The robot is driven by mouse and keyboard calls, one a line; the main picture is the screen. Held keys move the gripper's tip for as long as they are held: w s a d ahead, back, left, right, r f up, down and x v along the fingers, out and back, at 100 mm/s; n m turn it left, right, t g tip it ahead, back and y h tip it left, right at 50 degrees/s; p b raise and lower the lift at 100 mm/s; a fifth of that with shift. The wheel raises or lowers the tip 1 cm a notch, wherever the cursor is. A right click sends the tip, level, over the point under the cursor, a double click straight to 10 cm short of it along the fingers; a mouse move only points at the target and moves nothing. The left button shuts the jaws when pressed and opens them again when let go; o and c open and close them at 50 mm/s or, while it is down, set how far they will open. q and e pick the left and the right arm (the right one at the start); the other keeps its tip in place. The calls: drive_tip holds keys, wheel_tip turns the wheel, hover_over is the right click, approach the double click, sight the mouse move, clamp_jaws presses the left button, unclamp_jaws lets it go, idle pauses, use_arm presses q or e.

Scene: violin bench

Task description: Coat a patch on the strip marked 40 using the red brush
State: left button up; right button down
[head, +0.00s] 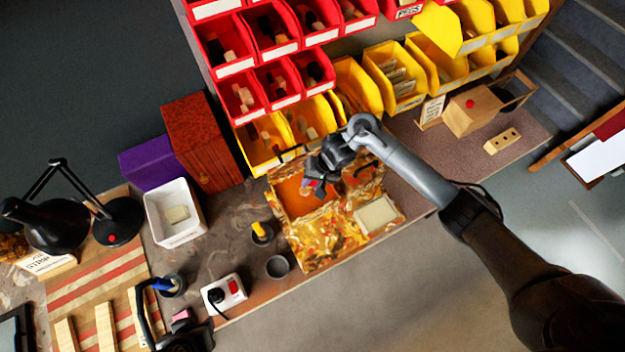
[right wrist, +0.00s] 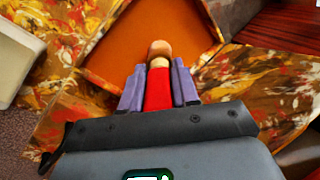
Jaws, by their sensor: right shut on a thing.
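My right gripper (head: 318,183) is over the orange tray (head: 297,200) in the marbled box in the head view. In the right wrist view its fingers (right wrist: 158,90) are shut on the red brush (right wrist: 157,92), with a pale and a brown rounded part beyond the red. Its far end is against the orange surface (right wrist: 120,55); whether it touches is unclear. Pale wooden strips (head: 105,325) lie on the striped board (head: 95,283) at the lower left. No mark 40 is legible.
A yellow-handled tool (head: 258,229) and a blue-handled one (head: 163,285) stand in dark pots. Red and yellow bins (head: 388,68) stand behind.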

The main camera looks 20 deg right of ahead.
idle(0.5)
drive_tip(key=shift+f+p, duration=0.1)
drive_tip(key=shift+p, duration=0.25)
idle(0.5)
idle(0.5)
wheel_tip(320, 180, up, 4)
drive_tip(key=p, duration=0.5)
drive_tip(key=shift+f, duration=0.2)
wheel_tip(320, 180, up, 4)
drive_tip(key=p, duration=0.5)
drive_tip(key=shift+f, duration=0.2)
idle(0.3)
